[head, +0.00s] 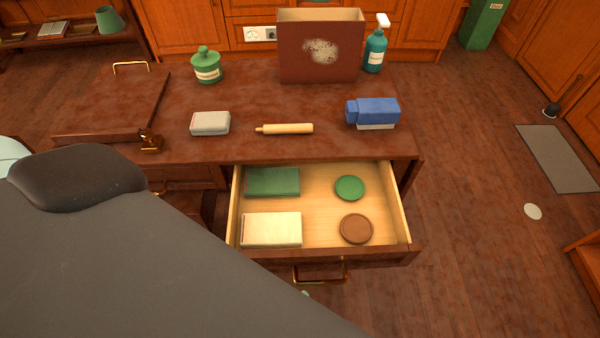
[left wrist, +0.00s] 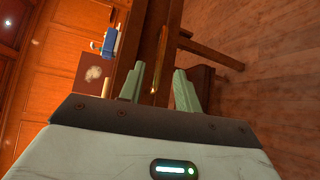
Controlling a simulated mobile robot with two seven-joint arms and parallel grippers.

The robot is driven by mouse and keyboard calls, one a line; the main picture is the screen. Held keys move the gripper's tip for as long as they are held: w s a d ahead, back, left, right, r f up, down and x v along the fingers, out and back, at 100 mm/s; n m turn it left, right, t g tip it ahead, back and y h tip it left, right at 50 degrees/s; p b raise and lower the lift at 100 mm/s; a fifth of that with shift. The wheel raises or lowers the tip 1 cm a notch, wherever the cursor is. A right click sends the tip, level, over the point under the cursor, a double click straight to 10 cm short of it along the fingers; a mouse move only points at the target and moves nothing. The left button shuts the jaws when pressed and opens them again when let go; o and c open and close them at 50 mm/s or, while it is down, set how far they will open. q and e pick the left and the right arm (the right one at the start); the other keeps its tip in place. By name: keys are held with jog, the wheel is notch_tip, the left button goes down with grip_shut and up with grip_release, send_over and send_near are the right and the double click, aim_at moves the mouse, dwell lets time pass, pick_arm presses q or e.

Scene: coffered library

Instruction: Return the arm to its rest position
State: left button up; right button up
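My left gripper (left wrist: 160,85) shows in the left wrist view with its two pale green fingers apart and nothing between them. In the head view my dark grey arm comes in from the left and covers the lower left; its gripper is not seen there. My right gripper is in neither view. The desk (head: 340,105) has an open drawer (head: 320,190) at its front. In it lie a green book (head: 272,182), a cream book (head: 271,230), a green disc (head: 349,188) and a brown disc (head: 356,229).
On the desk stand a brown box (head: 300,65), a spray bottle (head: 375,50), a green-lidded jar (head: 207,66), a blue object (head: 375,111), a wooden roller (head: 287,129), a grey block (head: 210,123) and a small brass item (head: 150,141). Floor at right is mostly clear.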

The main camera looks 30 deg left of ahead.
pick_arm(q)
jog(key=shift+r, duration=0.1)
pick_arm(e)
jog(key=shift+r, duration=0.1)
pick_arm(q)
jog(key=s+a+r+m+g+p, duration=0.2)
jog(key=s+a+m+g+p, duration=0.1)
jog(key=m, duration=0.6)
jog(key=s+a+r+m+g+y+p, duration=0.1)
jog(key=s+a+r+m+g+p, duration=0.2)
jog(key=a+m+p, duration=0.4)
jog(key=s+m+g+p, duration=0.1)
jog(key=s+m+p, duration=0.1)
jog(key=m, duration=0.1)
jog(key=shift+s+a+y, duration=0.15)
jog(key=shift+s+y, duration=0.15)
jog(key=shift+s, duration=0.05)
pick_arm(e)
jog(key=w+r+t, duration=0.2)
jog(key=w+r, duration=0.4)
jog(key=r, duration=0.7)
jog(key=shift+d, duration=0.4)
